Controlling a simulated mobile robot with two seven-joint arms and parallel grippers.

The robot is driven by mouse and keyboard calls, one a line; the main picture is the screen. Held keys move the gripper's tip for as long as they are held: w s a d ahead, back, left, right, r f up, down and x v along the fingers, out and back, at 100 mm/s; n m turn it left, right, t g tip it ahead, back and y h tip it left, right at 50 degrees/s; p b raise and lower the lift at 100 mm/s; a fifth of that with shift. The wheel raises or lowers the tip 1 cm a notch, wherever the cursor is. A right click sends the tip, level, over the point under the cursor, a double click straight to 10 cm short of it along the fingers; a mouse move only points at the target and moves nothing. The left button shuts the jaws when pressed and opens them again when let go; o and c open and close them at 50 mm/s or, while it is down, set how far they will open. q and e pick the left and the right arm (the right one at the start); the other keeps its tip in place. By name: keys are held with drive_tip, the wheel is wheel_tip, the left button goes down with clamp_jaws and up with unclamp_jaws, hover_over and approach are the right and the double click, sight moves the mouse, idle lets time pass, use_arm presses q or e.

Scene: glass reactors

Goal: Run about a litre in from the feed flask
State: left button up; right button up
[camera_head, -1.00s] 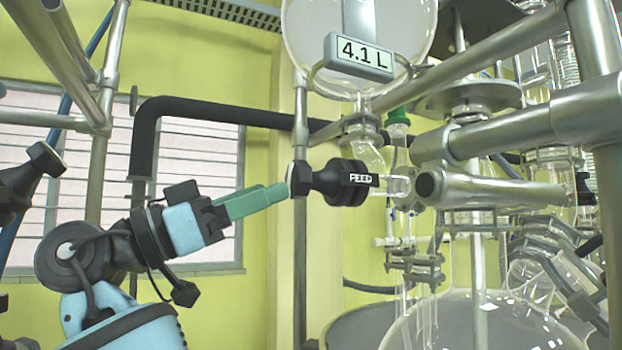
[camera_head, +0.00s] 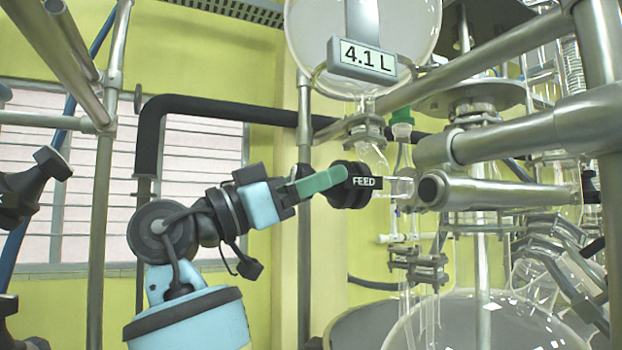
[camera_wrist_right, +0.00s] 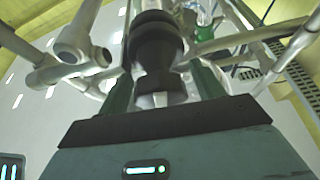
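The glass feed flask (camera_head: 362,20) hangs at the top of the head view, with a display (camera_head: 362,59) reading 4.1 L. Below it is the black valve knob marked FEED (camera_head: 352,185). My right gripper (camera_head: 338,178) reaches it from the left, its green fingers overlapping the knob's near end. In the right wrist view the black knob (camera_wrist_right: 155,45) stands between the two green fingers, which lie apart on either side with narrow gaps. Firm contact is not visible. A large glass vessel (camera_head: 485,325) is at the bottom right. My left gripper is not in view.
Metal frame tubes (camera_head: 520,192) and clamps crowd the right side. A metal upright (camera_head: 304,130) stands behind my right gripper. A dark bent pipe (camera_head: 150,130) runs along the wall. Another black fitting (camera_head: 30,185) sits at the left edge.

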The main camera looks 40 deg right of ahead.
drive_tip(key=c, duration=1)
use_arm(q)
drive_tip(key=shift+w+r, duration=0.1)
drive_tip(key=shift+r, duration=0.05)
use_arm(e)
drive_tip(key=shift+o, duration=0.2)
drive_tip(key=n+t+p, duration=0.2)
drive_tip(key=n, duration=0.2)
drive_tip(key=n+t+p, duration=0.2)
drive_tip(key=n, duration=0.2)
drive_tip(key=n+t+p, duration=0.2)
drive_tip(key=n, duration=0.2)
drive_tip(key=shift+r, duration=0.25)
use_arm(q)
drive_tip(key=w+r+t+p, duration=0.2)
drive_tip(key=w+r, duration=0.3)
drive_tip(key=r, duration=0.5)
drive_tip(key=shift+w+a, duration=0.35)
use_arm(e)
drive_tip(key=n, duration=0.1)
drive_tip(key=n+t, duration=0.1)
drive_tip(key=n, duration=0.1)
drive_tip(key=shift+w+f+n+t+y, duration=0.15)
drive_tip(key=shift+f+n+t+y, duration=0.15)
drive_tip(key=shift+f+y, duration=0.1)
